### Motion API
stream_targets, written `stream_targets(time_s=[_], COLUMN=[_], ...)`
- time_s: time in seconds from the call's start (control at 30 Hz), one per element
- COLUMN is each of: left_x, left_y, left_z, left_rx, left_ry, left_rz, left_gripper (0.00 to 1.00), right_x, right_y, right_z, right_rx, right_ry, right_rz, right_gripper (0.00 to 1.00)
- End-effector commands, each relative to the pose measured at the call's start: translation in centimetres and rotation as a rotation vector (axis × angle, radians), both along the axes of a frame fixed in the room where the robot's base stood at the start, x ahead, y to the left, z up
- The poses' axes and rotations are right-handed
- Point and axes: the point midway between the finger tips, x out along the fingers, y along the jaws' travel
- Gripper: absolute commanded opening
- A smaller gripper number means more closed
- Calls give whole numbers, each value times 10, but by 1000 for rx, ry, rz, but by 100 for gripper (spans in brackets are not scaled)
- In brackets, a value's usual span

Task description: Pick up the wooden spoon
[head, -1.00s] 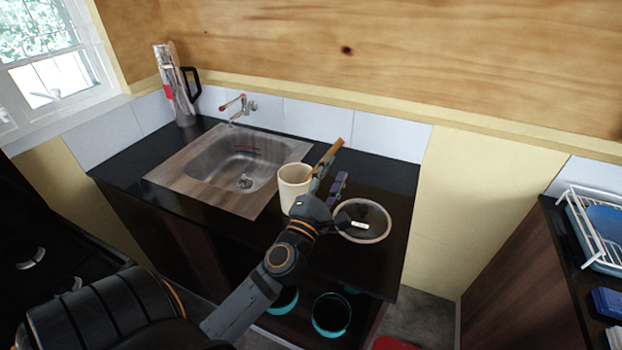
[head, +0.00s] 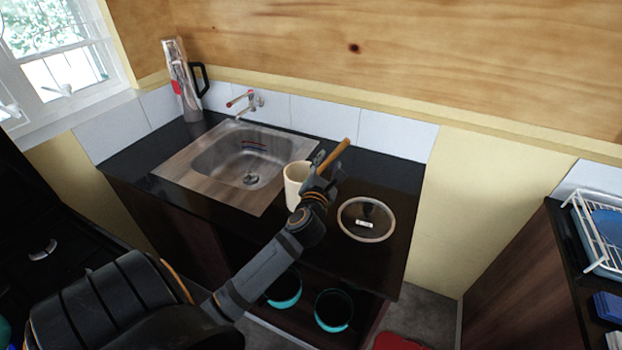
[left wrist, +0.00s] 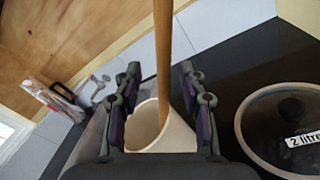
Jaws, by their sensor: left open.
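The wooden spoon (head: 334,154) stands tilted in a cream mug (head: 294,181) on the dark counter, to the right of the sink. Its lower end is hidden inside the mug. My left gripper (head: 324,176) is at the mug's right side, close to the spoon's shaft, and partly covers both. In the left wrist view, the spoon's shaft (left wrist: 163,60) runs between the two open fingers of my left gripper (left wrist: 158,88), with a gap on each side. The mug (left wrist: 160,128) shows below and between the fingers. My right gripper does not show.
A glass lid (head: 366,219) marked "2 litre" lies on the counter to the right of the mug. The steel sink (head: 240,160) with its tap (head: 246,101) is to the left. A tall flask (head: 183,85) stands behind it. A dish rack (head: 600,235) is far right.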

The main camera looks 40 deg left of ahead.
Motion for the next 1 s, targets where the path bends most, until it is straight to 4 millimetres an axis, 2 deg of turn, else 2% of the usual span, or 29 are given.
stream_targets(time_s=[0.1,0.2,0.47,0.77,1.0], left_x=[22,33,37,36,36], left_y=[5,10,12,12,12], left_z=[2,1,-1,-1,-1], left_rx=[-1,1,0,0,0], left_ry=[0,-1,0,0,0], left_rz=[1,0,0,0,0], left_gripper=[41,41,41,2,0], right_x=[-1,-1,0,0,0], right_y=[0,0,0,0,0], right_z=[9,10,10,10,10], right_rx=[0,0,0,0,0], right_ry=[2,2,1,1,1], right_rz=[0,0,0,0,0], right_gripper=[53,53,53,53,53])
